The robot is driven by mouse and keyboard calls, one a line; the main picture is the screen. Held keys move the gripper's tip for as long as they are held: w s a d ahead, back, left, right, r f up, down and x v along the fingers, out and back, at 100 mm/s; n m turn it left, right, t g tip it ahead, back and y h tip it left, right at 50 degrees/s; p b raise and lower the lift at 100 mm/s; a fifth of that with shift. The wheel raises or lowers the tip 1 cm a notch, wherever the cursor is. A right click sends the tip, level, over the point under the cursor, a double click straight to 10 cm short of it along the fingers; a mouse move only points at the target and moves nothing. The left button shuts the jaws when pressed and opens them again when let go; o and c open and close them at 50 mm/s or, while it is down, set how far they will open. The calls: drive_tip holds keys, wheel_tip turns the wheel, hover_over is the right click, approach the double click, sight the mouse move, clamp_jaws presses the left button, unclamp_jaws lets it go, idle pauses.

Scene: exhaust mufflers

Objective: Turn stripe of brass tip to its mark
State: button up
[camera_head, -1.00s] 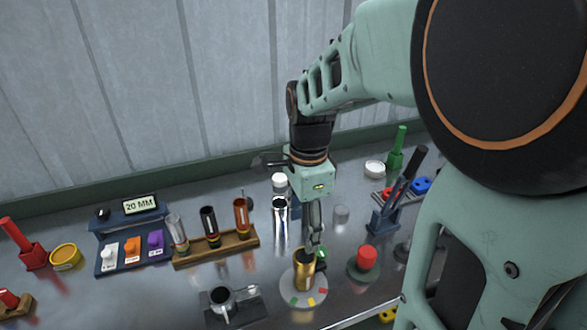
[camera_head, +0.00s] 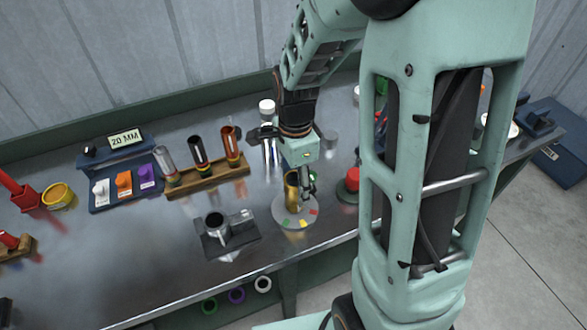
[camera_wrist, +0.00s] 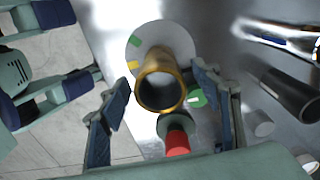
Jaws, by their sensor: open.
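The brass tip (camera_head: 291,192) stands upright on a pale round disc (camera_head: 286,220) with coloured marks around its rim. In the wrist view I look into the dark open end of the brass tip (camera_wrist: 148,70). Green (camera_wrist: 135,42) and yellow (camera_wrist: 133,65) marks show on the disc there. My gripper (camera_wrist: 158,88) is open, with one finger on each side of the tip and a gap to both. In the head view my gripper (camera_head: 304,188) is at the tip's upper part and partly hides it. I cannot make out the tip's stripe.
A red knob on a dark green base (camera_head: 351,183) stands close to the right of the disc. A dark fixture with a metal cup (camera_head: 216,224) is to the left. A wooden rack (camera_head: 206,178) holds several tubes behind. The table's front edge is near the disc.

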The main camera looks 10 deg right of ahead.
drive_tip(key=c, duration=1.4)
drive_tip(key=shift+o, duration=0.2)
drive_tip(key=m, duration=0.5)
drive_tip(key=shift+m+p, duration=0.3)
drive_tip(key=shift+p, duration=0.05)
drive_tip(key=m+p, duration=0.1)
drive_tip(key=m, duration=0.2)
drive_tip(key=shift+r, duration=0.15)
drive_tip(key=shift+m+p, duration=0.45)
drive_tip(key=shift+m, duration=0.25)
